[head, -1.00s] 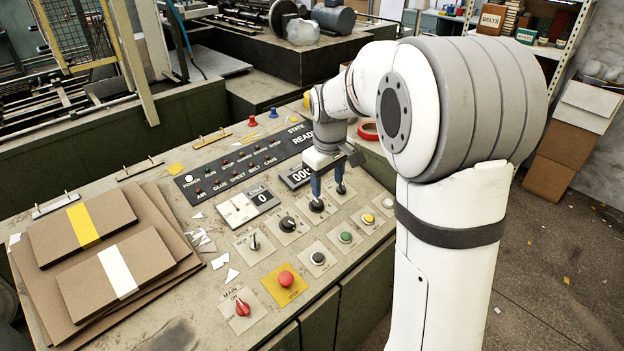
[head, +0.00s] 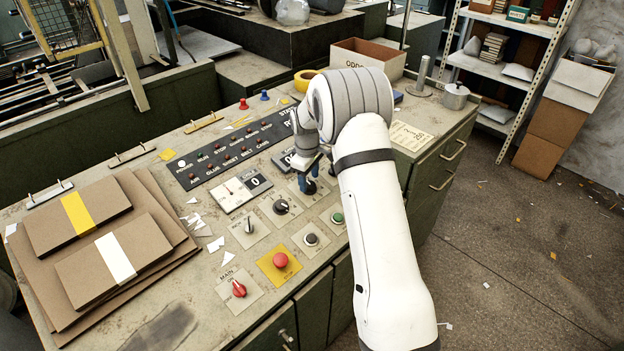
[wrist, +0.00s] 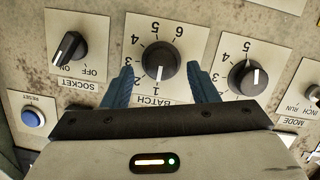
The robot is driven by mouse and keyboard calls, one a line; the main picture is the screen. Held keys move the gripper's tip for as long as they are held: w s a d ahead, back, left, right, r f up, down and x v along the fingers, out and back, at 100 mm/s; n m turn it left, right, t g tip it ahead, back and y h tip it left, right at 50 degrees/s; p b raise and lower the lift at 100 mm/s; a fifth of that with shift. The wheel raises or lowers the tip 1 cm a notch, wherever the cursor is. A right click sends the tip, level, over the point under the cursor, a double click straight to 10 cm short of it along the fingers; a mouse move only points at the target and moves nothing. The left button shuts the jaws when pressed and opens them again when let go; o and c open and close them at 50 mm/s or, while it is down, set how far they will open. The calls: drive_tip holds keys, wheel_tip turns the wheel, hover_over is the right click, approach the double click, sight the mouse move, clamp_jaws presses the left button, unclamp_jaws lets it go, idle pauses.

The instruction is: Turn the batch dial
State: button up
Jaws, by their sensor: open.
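The batch dial (wrist: 158,62) is a round black knob on a cream plate marked BATCH and numbered up to 6. In the wrist view its white mark points down at 1. My gripper (wrist: 160,72) is open, with one blue finger on each side of the knob. A gap shows beside each finger; I cannot tell how far down they reach. In the head view my gripper (head: 307,183) is over the panel at the dial, and my arm hides part of that area.
A socket switch (wrist: 70,46) sits left of the dial in the wrist view, with a blue reset button (wrist: 33,118) below it. Another numbered dial (wrist: 247,77) sits close on the right. A red stop button (head: 280,260) and cardboard stacks (head: 75,222) are on the console.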

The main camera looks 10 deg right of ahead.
drive_tip(key=shift+f, duration=0.8)
drive_tip(key=shift+c, duration=0.5)
